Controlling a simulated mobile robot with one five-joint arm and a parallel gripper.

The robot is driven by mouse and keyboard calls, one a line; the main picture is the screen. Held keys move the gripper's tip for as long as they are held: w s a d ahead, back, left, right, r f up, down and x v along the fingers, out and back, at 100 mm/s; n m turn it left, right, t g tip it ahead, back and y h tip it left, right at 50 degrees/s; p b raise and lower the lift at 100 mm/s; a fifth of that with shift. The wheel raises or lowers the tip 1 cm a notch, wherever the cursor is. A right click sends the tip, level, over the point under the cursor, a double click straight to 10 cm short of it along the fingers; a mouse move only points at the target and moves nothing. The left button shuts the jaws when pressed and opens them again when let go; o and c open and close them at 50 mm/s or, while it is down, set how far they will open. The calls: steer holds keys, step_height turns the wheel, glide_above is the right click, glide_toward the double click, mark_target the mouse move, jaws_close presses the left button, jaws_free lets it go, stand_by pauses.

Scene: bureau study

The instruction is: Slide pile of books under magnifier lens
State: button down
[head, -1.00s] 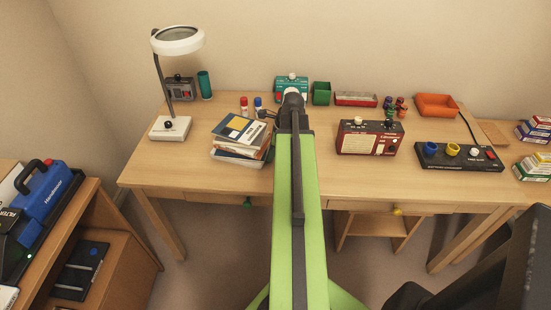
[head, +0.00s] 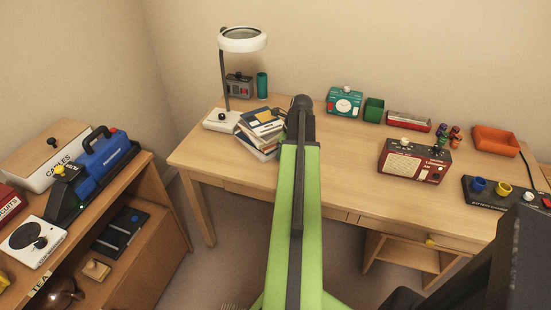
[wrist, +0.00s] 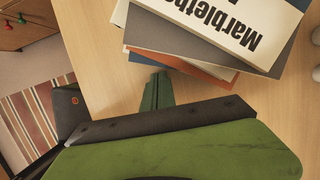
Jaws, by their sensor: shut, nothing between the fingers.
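The pile of books (head: 262,134) lies on the desk, right of the white base (head: 221,120) of the magnifier lamp and close to it. I cannot tell whether they touch. The round white magnifier lens (head: 242,39) stands high on its thin post, up and left of the pile. I cannot tell how much of the pile lies beneath it. In the wrist view the stacked books (wrist: 222,28) sit unevenly, with a "Marblethorpe"-like title on top. My dark green gripper tip (wrist: 158,90) is shut beside the pile's edge. In the head view my arm hides the gripper.
A grey box (head: 238,86) and teal cup (head: 262,85) stand behind the pile. A teal timer (head: 345,101), green bin (head: 374,109) and red radio (head: 413,161) are to the right. The desk's front left (head: 205,158) is clear. A low shelf (head: 165,200) with several items is at left.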

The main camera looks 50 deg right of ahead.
steer(key=shift+s+d, duration=0.1)
steer(key=shift+s, duration=0.1)
